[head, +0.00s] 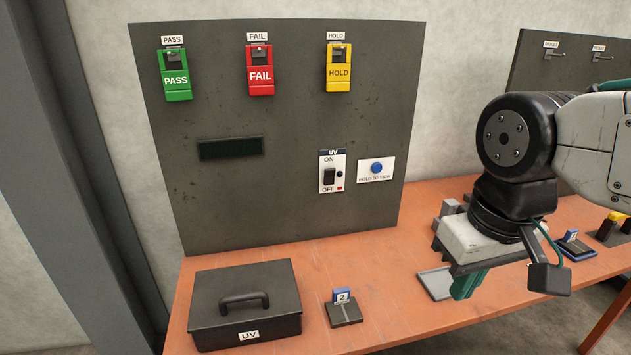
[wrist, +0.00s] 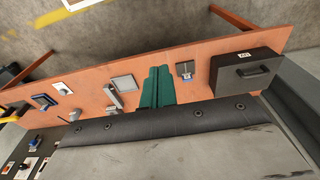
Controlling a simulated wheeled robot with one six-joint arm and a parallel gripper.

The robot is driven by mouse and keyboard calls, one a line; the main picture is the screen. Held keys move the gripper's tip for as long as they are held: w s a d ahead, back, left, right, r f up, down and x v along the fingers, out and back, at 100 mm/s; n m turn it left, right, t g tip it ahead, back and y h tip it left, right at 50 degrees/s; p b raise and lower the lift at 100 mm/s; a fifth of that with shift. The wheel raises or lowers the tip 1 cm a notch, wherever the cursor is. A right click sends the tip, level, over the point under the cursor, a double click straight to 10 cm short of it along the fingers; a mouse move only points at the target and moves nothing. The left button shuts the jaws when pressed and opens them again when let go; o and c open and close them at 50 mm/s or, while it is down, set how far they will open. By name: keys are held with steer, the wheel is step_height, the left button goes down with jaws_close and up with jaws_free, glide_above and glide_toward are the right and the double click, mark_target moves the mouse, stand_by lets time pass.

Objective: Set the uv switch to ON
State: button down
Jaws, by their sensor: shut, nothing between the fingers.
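The UV switch (head: 330,177) is a black rocker on a white plate, with ON above it and OFF below. It is mounted low on the dark upright panel (head: 290,120). The wrist view does not show the switch.
A blue HOLD TO VIEW button (head: 376,167) is right of the switch. PASS (head: 176,81), FAIL (head: 260,75) and HOLD (head: 338,73) tags hang above. A black UV box (head: 244,303) and a number 2 stand (head: 343,309) are on the orange table (head: 400,325).

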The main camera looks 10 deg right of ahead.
steer(key=w+a+f+n+t, duration=0.1)
steer(key=w+f+n+t, duration=0.15)
steer(key=w, duration=0.75)
steer(key=w+f+n+t, duration=0.2)
steer(key=w+n+t, duration=0.1)
steer(key=w, duration=0.7)
steer(key=w+a+f+n+t, duration=0.1)
steer(key=w+f+n+t, duration=0.2)
steer(key=w, duration=0.6)
steer(key=w+f+n+t, duration=0.6)
steer(key=n+t, duration=0.3)
steer(key=t, duration=0.2)
steer(key=shift+w+a+f+t, duration=0.2)
steer(key=shift+a+f+t, duration=0.15)
steer(key=shift+a+f, duration=0.15)
steer(key=shift+n, duration=0.25)
